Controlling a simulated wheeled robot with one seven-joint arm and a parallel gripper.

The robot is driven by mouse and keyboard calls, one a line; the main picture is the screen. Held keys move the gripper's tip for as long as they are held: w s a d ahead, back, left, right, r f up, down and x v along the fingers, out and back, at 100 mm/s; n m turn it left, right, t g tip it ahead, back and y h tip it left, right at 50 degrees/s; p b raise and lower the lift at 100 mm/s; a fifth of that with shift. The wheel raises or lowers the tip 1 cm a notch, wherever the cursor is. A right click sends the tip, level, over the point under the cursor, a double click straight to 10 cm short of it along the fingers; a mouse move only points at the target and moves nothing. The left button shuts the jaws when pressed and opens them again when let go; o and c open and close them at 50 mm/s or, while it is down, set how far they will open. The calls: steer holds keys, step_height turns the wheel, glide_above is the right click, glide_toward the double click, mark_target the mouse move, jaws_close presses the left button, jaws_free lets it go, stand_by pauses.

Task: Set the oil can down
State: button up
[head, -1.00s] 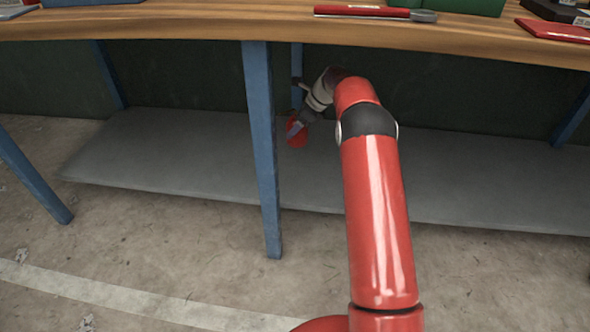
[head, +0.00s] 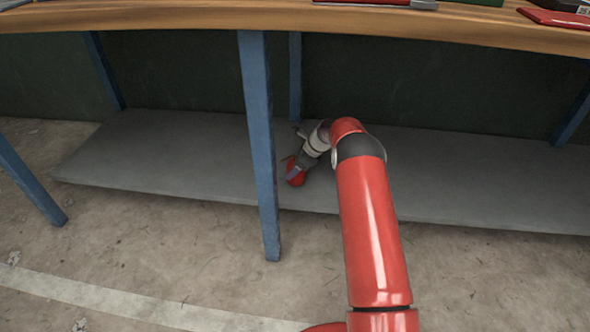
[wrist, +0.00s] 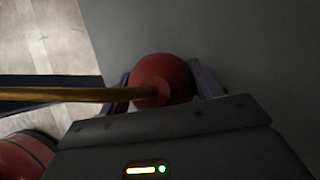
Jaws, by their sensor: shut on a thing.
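The red oil can (head: 296,179) is at the end of my arm, low over the front part of the grey lower shelf (head: 180,150). My gripper (head: 292,170) is shut on it. In the wrist view the can's round red body (wrist: 165,75) sits between the two fingers of my gripper (wrist: 163,88), and its long brass-coloured spout runs out to the left. The grey shelf surface shows behind the can. Whether the can's base touches the shelf cannot be told.
A blue bench leg (head: 259,140) stands just left of the can, with another blue leg (head: 295,75) behind. The wooden bench top (head: 180,18) hangs above the shelf. The shelf is bare to both sides.

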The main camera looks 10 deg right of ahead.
steer(key=shift+f, duration=0.35)
steer(key=shift+f, duration=0.2)
steer(key=o, duration=1.2)
